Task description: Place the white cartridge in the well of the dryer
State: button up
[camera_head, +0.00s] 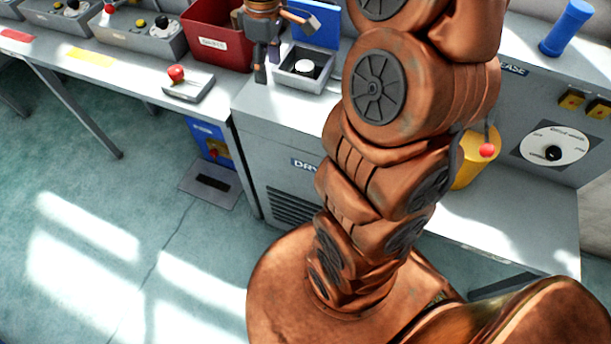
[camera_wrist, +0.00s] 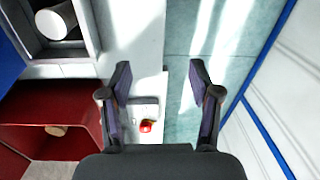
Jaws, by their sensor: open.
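The dryer (camera_head: 280,130) is a grey cabinet with a partly hidden label, and a square well (camera_head: 285,78) with a raised blue lid (camera_head: 316,28) on its top. The white cartridge (camera_head: 304,67) is inside the well, its round top showing. The wrist view shows the white cartridge (camera_wrist: 56,22) within the well's grey walls (camera_wrist: 88,30) at the upper left. My gripper (camera_head: 267,62) is open and empty, left of the well and apart from the cartridge. In the wrist view the two fingers of my gripper (camera_wrist: 160,82) are spread with nothing between them.
A red bin (camera_head: 213,40) stands left of the dryer. A grey block with a red knob (camera_head: 176,74) lies on the bench. My arm partly hides a yellow cylinder (camera_head: 467,165). A blue cylinder (camera_head: 567,28) stands at upper right. Floor at left is clear.

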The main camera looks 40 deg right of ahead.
jog(key=s+a+f+m, duration=0.1)
jog(key=s+a+m, duration=0.2)
jog(key=s, duration=1)
jog(key=s+a+m+g, duration=0.1)
jog(key=s+a+m, duration=0.3)
jog(key=s, duration=0.9)
jog(key=a, duration=0.3)
jog(key=shift+f+g+h, duration=0.3)
jog(key=shift+f, duration=0.1)
jog(key=shift+s+d, duration=0.1)
jog(key=shift+d, duration=0.1)
